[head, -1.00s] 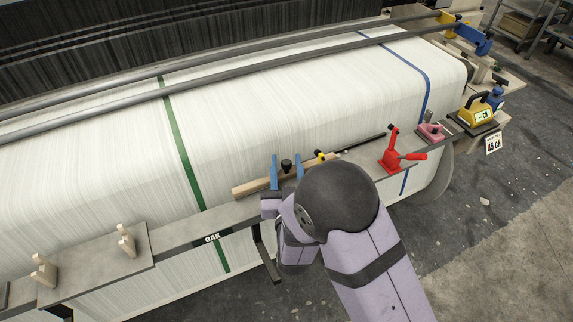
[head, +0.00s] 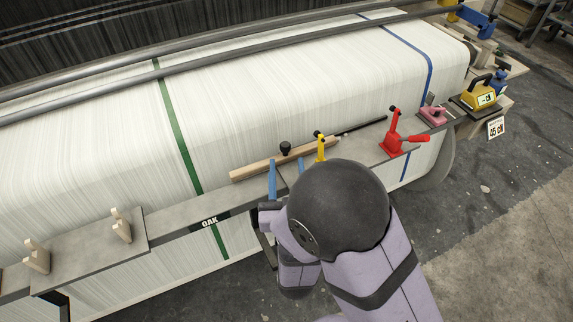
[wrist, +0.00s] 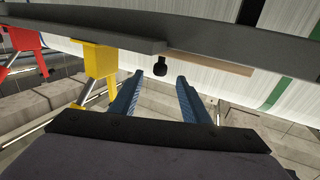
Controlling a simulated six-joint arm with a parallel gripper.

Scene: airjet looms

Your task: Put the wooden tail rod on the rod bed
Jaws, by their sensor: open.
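The wooden tail rod (head: 255,168) is a long tan bar lying along the near side of the white warp beam, beyond the grey rail. A black knob (head: 285,149) stands at it. In the wrist view, part of the rod (wrist: 215,63) shows past the shelf edge. The likely rod bed is a grey plate (head: 85,252) at the left with two pale wooden forked pegs, both empty. My gripper (head: 286,162) has two blue fingers, open and empty, on the near side of the rod. In the wrist view, the knob appears beyond the gap between the fingertips (wrist: 155,77).
A yellow post (head: 320,147) stands right of my fingers, close to the rod. Further right are a red clamp (head: 393,140), a pink block (head: 433,115) and a yellow weight (head: 483,93). The rail carries an "OAK" label (head: 210,221). The rail left of my gripper looks clear.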

